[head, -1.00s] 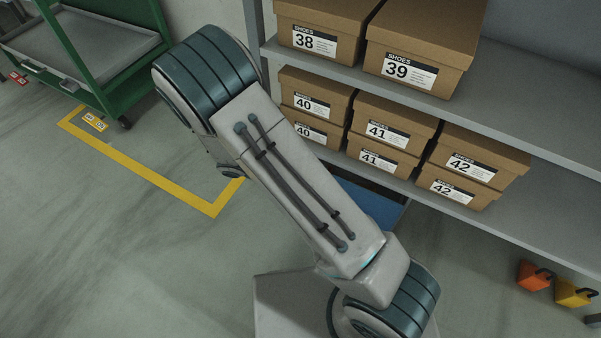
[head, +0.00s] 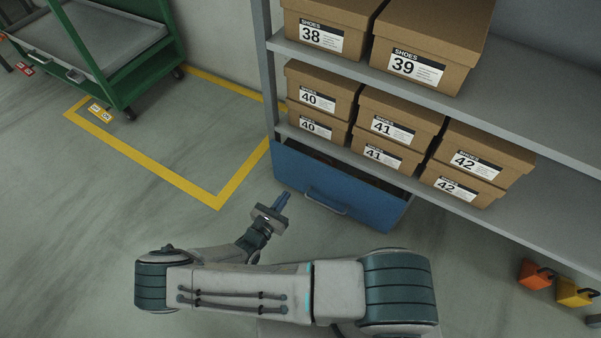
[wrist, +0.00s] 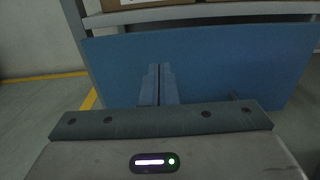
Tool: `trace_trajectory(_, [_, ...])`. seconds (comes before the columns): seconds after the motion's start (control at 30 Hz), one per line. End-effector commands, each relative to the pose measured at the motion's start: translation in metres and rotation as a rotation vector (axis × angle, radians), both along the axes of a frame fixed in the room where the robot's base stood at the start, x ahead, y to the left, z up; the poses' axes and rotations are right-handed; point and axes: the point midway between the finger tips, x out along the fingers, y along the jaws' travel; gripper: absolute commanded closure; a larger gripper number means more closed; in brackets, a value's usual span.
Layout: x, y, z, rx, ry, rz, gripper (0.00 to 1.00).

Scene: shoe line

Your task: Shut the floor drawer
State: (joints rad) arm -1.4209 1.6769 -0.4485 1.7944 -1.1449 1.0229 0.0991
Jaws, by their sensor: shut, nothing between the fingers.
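The blue floor drawer (head: 338,192) sits under the lowest shelf and is pulled partly out, with a dark gap showing along its top. My gripper (head: 283,199) is shut and empty, just in front of the left part of the drawer front. In the wrist view the drawer front (wrist: 215,65) fills much of the picture, and the shut fingers (wrist: 159,84) point at it. I cannot tell whether the fingertips touch it.
Shoe boxes (head: 398,115) stand on the shelf rack (head: 510,225) above the drawer. A green cart (head: 128,80) stands at the back left by a yellow floor line (head: 190,188). Orange (head: 532,274) and yellow padlock-like items (head: 572,292) are at the right. Floor left of the drawer is clear.

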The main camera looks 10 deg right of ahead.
Motion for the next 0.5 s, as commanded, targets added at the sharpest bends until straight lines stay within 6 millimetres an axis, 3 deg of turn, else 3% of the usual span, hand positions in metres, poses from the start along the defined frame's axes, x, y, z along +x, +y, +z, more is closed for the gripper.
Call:
trace_trajectory(0.17, [0.016,-0.012,-0.002,-0.006,-0.001,0.002,1.0])
trace_trajectory(0.5, [0.073,-0.054,-0.004,-0.004,-0.002,0.0,1.0])
